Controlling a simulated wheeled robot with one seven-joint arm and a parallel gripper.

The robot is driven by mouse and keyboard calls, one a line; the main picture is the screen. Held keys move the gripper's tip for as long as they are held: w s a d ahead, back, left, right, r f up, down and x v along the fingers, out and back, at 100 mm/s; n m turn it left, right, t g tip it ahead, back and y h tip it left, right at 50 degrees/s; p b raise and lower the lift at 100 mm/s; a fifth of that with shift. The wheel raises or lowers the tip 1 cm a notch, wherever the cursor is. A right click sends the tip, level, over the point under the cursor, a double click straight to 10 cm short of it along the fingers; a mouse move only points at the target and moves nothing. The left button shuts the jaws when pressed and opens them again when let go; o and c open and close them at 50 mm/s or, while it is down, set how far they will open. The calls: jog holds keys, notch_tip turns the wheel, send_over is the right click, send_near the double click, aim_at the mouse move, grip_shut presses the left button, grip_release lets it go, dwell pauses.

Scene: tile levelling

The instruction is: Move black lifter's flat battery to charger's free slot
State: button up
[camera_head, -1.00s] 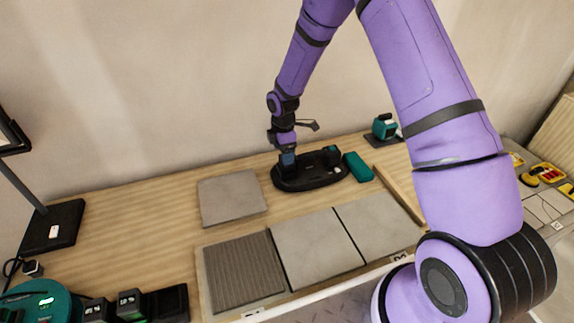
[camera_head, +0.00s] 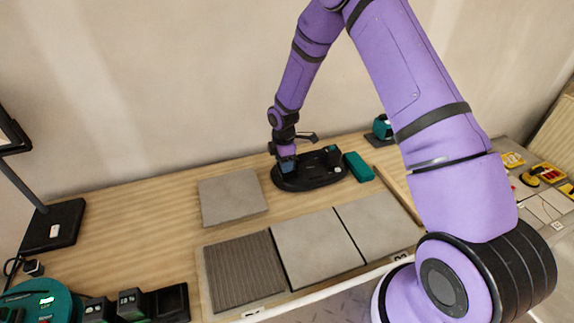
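The black lifter (camera_head: 312,172) is a dark oval tool lying on the wooden table near the back wall. My gripper (camera_head: 286,164) is at the lifter's left end, pointing down. A small bluish block shows between or just below its fingers, and I cannot tell whether they are closed on it or whether it is the battery. The charger (camera_head: 150,304) is a black unit at the bottom left. Two dark blocks with lit displays stand in it, one (camera_head: 97,311) left of the other (camera_head: 131,304). Its right end looks empty.
A teal block (camera_head: 358,166) lies right of the lifter, with a teal device (camera_head: 383,128) behind it. Grey tiles (camera_head: 317,246) lie in front, and a loose tile (camera_head: 232,197) lies left. A black stand base (camera_head: 54,228) and a teal round machine (camera_head: 40,302) are at the left.

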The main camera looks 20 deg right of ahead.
jog(key=shift+c, duration=1)
jog(key=shift+r, duration=3)
jog(key=shift+a, duration=0.1)
